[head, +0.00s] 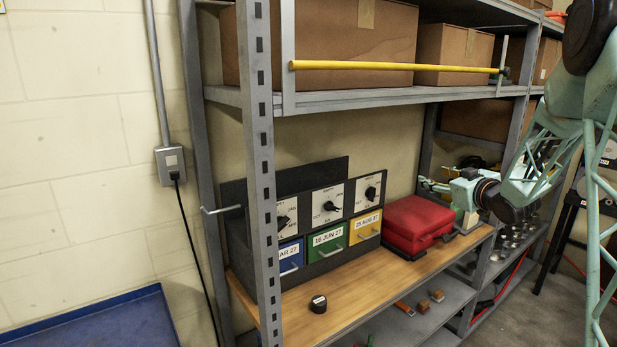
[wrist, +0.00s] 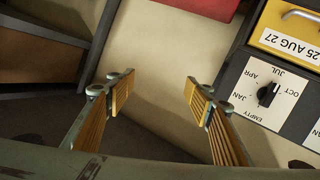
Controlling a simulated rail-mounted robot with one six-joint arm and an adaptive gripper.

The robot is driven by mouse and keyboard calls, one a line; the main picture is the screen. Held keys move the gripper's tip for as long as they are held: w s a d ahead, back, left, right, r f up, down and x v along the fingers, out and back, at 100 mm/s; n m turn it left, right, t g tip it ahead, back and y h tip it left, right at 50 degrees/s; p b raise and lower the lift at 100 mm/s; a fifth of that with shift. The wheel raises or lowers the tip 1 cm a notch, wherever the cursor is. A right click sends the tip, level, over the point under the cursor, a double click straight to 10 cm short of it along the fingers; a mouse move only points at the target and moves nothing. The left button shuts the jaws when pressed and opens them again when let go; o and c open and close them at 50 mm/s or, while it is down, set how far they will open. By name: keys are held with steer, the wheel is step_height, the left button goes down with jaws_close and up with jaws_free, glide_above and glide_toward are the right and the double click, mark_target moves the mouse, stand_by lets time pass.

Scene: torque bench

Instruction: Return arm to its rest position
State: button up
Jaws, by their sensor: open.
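My gripper (head: 428,184) reaches in from the right in the head view, above the red case (head: 412,222) on the wooden bench (head: 370,299). In the wrist view its two ribbed orange-tan fingers (wrist: 157,88) stand wide apart with nothing between them. My pale green arm comes down the right side of the head view. The dial box's yellow drawer, labelled 25 AUG 27 (head: 364,227), is to the gripper's left. That drawer (wrist: 292,30) and its dial (wrist: 268,94) appear upside down at the right of the wrist view, apart from the fingers.
A green drawer (head: 327,241) and a blue drawer (head: 291,257) sit left of the yellow one. A loose black knob (head: 318,304) lies on the bench. A yellow bar (head: 390,66) crosses the upper shelf front. A grey upright post (head: 262,200) stands in front.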

steer(key=s+a+r+m+g+h, duration=0.2)
steer(key=s+a+r+h, duration=0.1)
steer(key=s+r, duration=0.7)
steer(key=s+a+r+m+g+h, duration=0.1)
steer(key=s+a+r, duration=0.25)
steer(key=s, duration=0.55)
steer(key=s+a+r+m+g+h, duration=0.15)
steer(key=s+r, duration=0.25)
steer(key=s, duration=0.5)
steer(key=s+a+f+g, duration=0.1)
steer(key=s+a, duration=0.2)
steer(key=s, duration=0.8)
steer(key=s+a+f+g, duration=0.15)
steer(key=s+a, duration=0.25)
steer(key=s, duration=0.6)
steer(key=s+a+f+g, duration=0.1)
steer(key=s+a+f, duration=0.1)
steer(key=s, duration=0.6)
steer(key=s+a+f+g+y, duration=0.1)
steer(key=s+a+f+g, duration=0.1)
steer(key=s, duration=0.6)
steer(key=s+a+f+g+y, duration=0.1)
steer(key=s+a+f, duration=0.3)
steer(key=s, duration=0.4)
steer(key=shift+s+f+m+g+p, duration=0.2)
steer(key=shift+f+m+g+p, duration=0.15)
steer(key=shift+f+m+g, duration=0.25)
steer(key=shift+a+f+y, duration=0.1)
steer(key=shift+y, duration=0.15)
